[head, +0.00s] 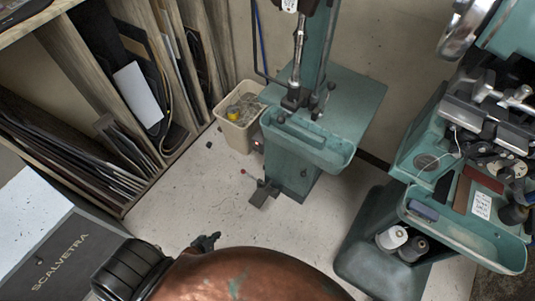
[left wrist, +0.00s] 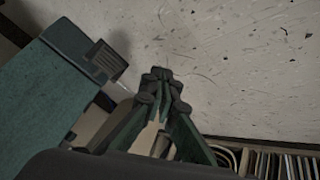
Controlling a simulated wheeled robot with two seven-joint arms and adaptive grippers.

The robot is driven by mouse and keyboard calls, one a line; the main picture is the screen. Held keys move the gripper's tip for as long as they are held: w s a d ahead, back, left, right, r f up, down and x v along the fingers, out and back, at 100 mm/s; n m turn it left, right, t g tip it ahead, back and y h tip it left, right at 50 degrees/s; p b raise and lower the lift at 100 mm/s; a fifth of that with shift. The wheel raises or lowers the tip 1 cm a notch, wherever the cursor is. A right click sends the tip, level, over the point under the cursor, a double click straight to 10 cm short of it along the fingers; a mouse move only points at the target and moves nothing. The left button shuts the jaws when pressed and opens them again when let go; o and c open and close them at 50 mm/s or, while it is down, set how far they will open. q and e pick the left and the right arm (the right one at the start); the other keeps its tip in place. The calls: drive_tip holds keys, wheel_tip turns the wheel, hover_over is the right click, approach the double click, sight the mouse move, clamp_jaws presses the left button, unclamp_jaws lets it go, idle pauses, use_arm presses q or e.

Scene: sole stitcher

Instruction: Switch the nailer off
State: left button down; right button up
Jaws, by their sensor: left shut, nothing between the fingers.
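The teal machine that appears to be the nailer (head: 290,172) stands at the centre of the head view, with a column, a table and a front tray. A small reddish part (head: 258,145) shows on its left side by the bin; I cannot tell whether it is the switch. My left gripper (head: 207,241) is low in front of the machine, apart from it, partly hidden behind a copper-coloured shape. In the left wrist view its fingertips (left wrist: 160,75) are together and empty. A teal body (left wrist: 50,95) with a grey ribbed part (left wrist: 107,62) lies to their left. My right gripper is not seen.
A beige bin (head: 238,130) stands left of the machine. A pedal (head: 263,193) and a red-knobbed rod (head: 243,171) stick out near its base. Shelves (head: 135,195) line the left. Another teal machine (head: 465,255) fills the right. Speckled floor (head: 185,205) lies open between.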

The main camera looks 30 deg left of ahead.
use_arm(q)
drive_tip(key=w+a+r+n+t+b, duration=0.2)
drive_tip(key=w+n+t+b, duration=0.15)
drive_tip(key=w, duration=0.55)
drive_tip(key=w+a+r+n+t+b, duration=0.1)
drive_tip(key=w+r+n+t+b, duration=0.2)
drive_tip(key=w, duration=0.5)
drive_tip(key=w+a+r+n+t+h+b, duration=0.1)
drive_tip(key=w+r+n+t+b, duration=0.3)
drive_tip(key=w+r+b, duration=0.4)
drive_tip(key=w+r+t, duration=0.1)
drive_tip(key=w+r, duration=0.2)
drive_tip(key=r, duration=0.1)
drive_tip(key=shift+w+a+n+h, duration=0.2)
drive_tip(key=shift+w+n+h, duration=0.05)
drive_tip(key=shift+n+h, duration=0.15)
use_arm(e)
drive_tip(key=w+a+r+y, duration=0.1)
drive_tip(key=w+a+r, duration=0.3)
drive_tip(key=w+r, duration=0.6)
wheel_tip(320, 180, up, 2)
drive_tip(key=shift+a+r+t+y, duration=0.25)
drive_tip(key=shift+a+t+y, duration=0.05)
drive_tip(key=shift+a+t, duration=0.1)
use_arm(q)
drive_tip(key=shift+w, duration=0.1)
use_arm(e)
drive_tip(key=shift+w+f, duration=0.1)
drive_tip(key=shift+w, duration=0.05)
